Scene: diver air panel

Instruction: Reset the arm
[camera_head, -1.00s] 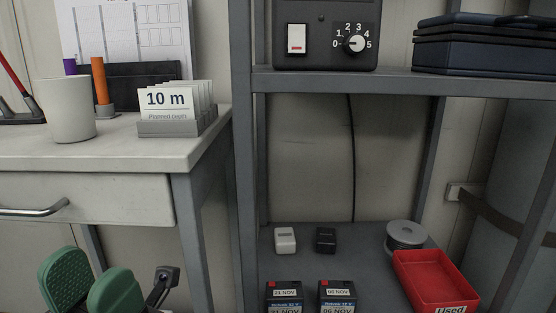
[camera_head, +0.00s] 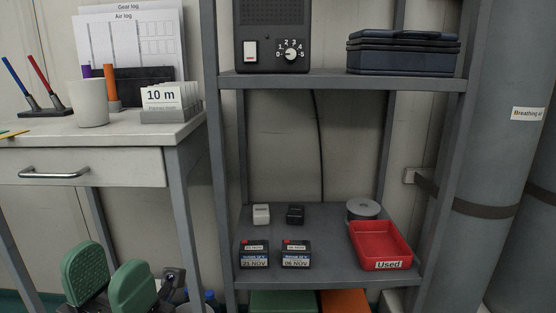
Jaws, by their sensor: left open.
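My left gripper (camera_head: 106,266) is at the lower left, in front of the desk and below its drawer. Its two green textured fingers stand apart, with nothing between them. It is left of the shelf unit and touches nothing that I can see. The rest of my left arm is largely out of the picture. My right gripper and arm are not in view.
The desk (camera_head: 60,160) holds a mug (camera_head: 88,103) and depth cards (camera_head: 165,98). The grey shelf unit (camera_head: 340,82) holds a control box (camera_head: 272,30), blue case (camera_head: 403,52), several batteries and chargers, a spool (camera_head: 363,208) and a red "Used" tray (camera_head: 380,241). Grey cylinders (camera_head: 470,150) stand right.

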